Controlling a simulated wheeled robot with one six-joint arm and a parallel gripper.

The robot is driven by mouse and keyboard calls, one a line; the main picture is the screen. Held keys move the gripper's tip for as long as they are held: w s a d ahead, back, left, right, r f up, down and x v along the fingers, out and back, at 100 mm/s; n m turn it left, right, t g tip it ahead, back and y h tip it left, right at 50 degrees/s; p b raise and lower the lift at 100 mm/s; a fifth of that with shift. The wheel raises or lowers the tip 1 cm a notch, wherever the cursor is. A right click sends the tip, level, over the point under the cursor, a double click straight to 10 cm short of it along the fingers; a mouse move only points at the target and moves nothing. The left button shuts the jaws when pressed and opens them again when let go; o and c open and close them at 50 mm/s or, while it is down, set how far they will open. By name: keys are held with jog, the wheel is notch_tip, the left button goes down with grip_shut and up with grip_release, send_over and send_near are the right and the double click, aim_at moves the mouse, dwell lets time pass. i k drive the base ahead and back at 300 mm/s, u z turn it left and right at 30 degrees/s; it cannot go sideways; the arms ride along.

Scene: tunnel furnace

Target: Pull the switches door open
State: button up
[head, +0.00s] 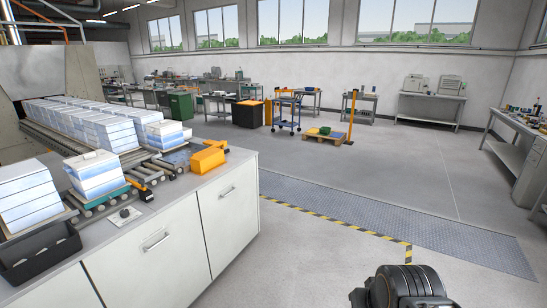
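A white cabinet runs along the left with flat fronts. One front (230,220) has a metal handle (227,192) near its top. The front nearer to me (150,272) has another handle (156,241). Both fronts look closed. No label marks either one as the switches door, so I cannot tell which front, if any, it is. A black rounded part of my arm shows at the bottom right, apart from the cabinet. My gripper's fingers are not in view.
On the counter (160,205) stand a black bin (40,252), an orange box-shaped unit (208,158) and a roller conveyor with stacked white-blue blocks (97,172). Grey floor is open right of the cabinet, with a striped line (340,225) and a metal floor plate (400,222). A workbench (515,150) stands far right.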

aim_at(228, 204)
jog(key=i, duration=1.6)
jog(key=u, duration=1.3)
jog(key=i, duration=1.65)
jog(key=z, duration=0.05)
